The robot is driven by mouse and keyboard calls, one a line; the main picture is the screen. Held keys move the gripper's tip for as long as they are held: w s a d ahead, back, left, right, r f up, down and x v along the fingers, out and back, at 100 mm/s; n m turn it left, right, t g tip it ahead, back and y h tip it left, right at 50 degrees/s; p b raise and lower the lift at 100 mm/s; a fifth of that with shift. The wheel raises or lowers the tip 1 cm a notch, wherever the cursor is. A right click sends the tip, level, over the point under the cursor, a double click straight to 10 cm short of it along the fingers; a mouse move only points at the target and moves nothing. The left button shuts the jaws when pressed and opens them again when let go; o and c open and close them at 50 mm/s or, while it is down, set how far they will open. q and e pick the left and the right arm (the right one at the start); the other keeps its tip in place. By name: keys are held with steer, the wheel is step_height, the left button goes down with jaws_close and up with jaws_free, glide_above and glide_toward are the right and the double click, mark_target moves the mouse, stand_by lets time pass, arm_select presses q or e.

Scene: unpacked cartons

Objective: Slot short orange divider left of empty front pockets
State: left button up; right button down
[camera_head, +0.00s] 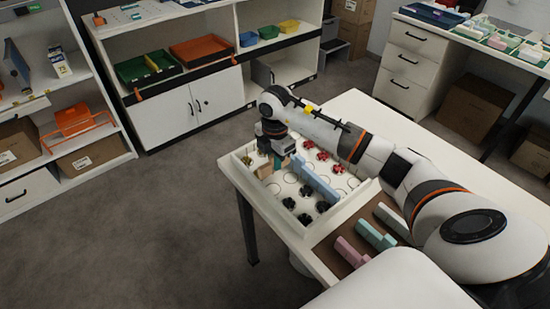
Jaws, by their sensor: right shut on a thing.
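A white tray (273,212) with low walls stands on the white table. A long light-blue divider (317,181) runs across it. Red pieces (335,168) lie beyond this divider and dark pieces (305,219) lie on its near side. My right gripper (276,162) is over the tray's far left part, pointing down, shut on a small piece that it mostly hides. Tan and teal bits show by the fingers, too small to tell apart. I cannot make out a short orange divider. My left gripper is not in view.
A brown mat (331,257) at the table's near edge holds pink (351,252), teal (376,236) and grey (391,220) dividers. My right arm spans the table's right side. Shelves with bins (202,50) stand behind, across open floor.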

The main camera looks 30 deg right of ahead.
steer(key=shift+f+b, duration=0.75)
steer(key=shift+f, duration=0.65)
steer(key=c, duration=1.3)
jaws_free()
step_height(320, 180, up, 12)
steer(key=shift+r, duration=0.1)
